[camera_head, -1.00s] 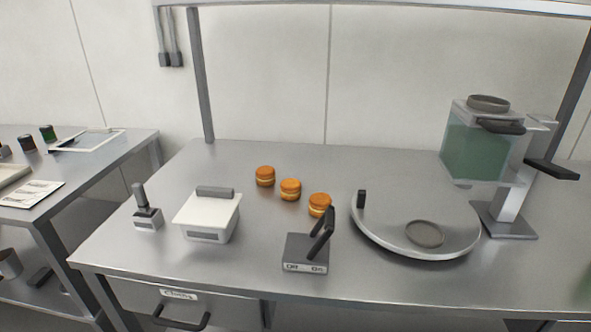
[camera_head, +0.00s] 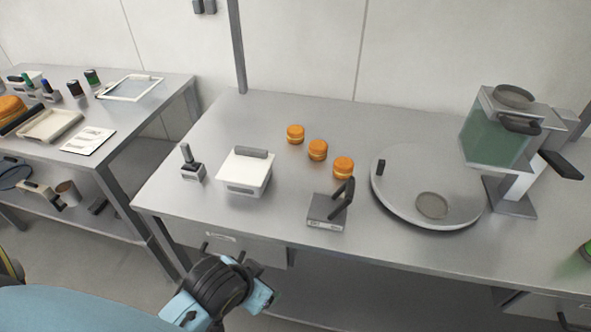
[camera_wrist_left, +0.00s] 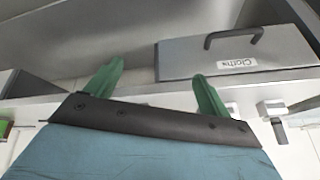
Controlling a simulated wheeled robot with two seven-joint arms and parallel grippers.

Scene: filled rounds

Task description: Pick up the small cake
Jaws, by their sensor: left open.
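Three small round orange-brown cakes with a pale filling band stand in a slanting row on the steel table. The back left cake (camera_head: 296,134), the middle cake (camera_head: 318,150) and the front right cake (camera_head: 343,168) look alike in size. My left arm comes in at the bottom left of the head view, below the table's front edge and well away from the cakes. In the left wrist view my left gripper (camera_wrist_left: 156,88) has its two green fingers apart and nothing between them. No cake shows in that view. My right gripper is out of view.
A white lidded box (camera_head: 245,172), a small handled stamp (camera_head: 192,164), a grey switch stand (camera_head: 327,209), a round grey plate (camera_head: 400,195) and a green-filled dispenser (camera_head: 495,135) stand around the cakes. A drawer labelled Cloths (camera_wrist_left: 240,50) is under the table front.

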